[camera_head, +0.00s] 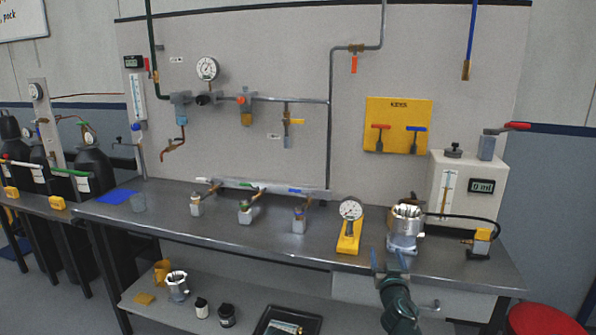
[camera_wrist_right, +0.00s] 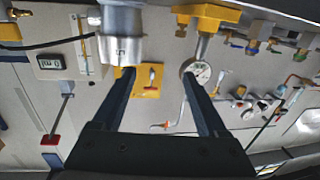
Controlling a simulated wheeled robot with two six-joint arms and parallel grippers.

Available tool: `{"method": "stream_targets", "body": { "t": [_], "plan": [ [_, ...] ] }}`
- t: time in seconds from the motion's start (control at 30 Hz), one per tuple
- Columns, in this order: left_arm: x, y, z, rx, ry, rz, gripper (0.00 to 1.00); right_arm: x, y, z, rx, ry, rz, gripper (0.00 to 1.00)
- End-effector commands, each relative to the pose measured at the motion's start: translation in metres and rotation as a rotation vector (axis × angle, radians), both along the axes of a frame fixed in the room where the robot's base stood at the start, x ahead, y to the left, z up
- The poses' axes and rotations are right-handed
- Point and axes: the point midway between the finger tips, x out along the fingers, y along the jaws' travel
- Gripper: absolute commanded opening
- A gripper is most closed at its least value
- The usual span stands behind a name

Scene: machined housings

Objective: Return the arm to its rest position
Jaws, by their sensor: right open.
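My right arm comes up from the bottom of the head view, with its right gripper (camera_head: 391,262) at the bench's front edge, just in front of a silver machined housing (camera_head: 404,240). In the right wrist view, which appears upside down, the right gripper (camera_wrist_right: 159,75) has its two dark fingers spread apart with nothing held between them. The housing shows there at the upper left (camera_wrist_right: 122,48), near one finger. Whether they touch cannot be told. My left gripper is not in view.
A gauge on a yellow stand (camera_head: 348,243) is left of the housing on the metal bench (camera_head: 270,238). A white meter box (camera_head: 466,190) and a black hose stand to the right. A lower shelf (camera_head: 245,290) holds cups, jars and a black tray. A red stool (camera_head: 545,320) is at bottom right.

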Motion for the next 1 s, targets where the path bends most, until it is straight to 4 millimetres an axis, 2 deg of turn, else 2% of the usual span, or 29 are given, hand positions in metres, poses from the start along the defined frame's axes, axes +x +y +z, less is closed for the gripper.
{"method": "stream_targets", "body": {
  "t": [0.17,0.27,0.37,0.43,0.5,0.6,0.73,0.9,0.93,1.0],
  "plan": [
    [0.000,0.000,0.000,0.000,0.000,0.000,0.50,-0.022,0.008,-0.040,0.000,0.190,-0.170,0.76],
    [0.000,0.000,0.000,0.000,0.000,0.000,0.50,-0.048,0.022,-0.080,-0.009,0.389,-0.236,0.76],
    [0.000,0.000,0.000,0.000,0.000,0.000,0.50,-0.083,0.047,-0.123,-0.028,0.628,-0.246,0.76],
    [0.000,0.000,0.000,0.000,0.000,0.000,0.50,-0.113,0.070,-0.151,-0.050,0.809,-0.217,0.76],
    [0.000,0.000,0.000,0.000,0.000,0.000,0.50,-0.145,0.093,-0.174,-0.074,0.979,-0.163,0.76],
    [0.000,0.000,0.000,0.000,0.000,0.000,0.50,-0.187,0.122,-0.195,-0.112,1.179,-0.068,0.76],
    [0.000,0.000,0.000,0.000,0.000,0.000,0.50,-0.235,0.153,-0.210,-0.159,1.385,0.067,0.76],
    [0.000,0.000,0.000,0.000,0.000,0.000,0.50,-0.292,0.186,-0.216,-0.219,1.599,0.261,0.76],
    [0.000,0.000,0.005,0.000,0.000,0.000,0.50,-0.298,0.189,-0.211,-0.227,1.623,0.284,0.76],
    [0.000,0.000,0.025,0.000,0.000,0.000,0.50,-0.294,0.186,-0.191,-0.221,1.613,0.271,0.76]
  ]
}}
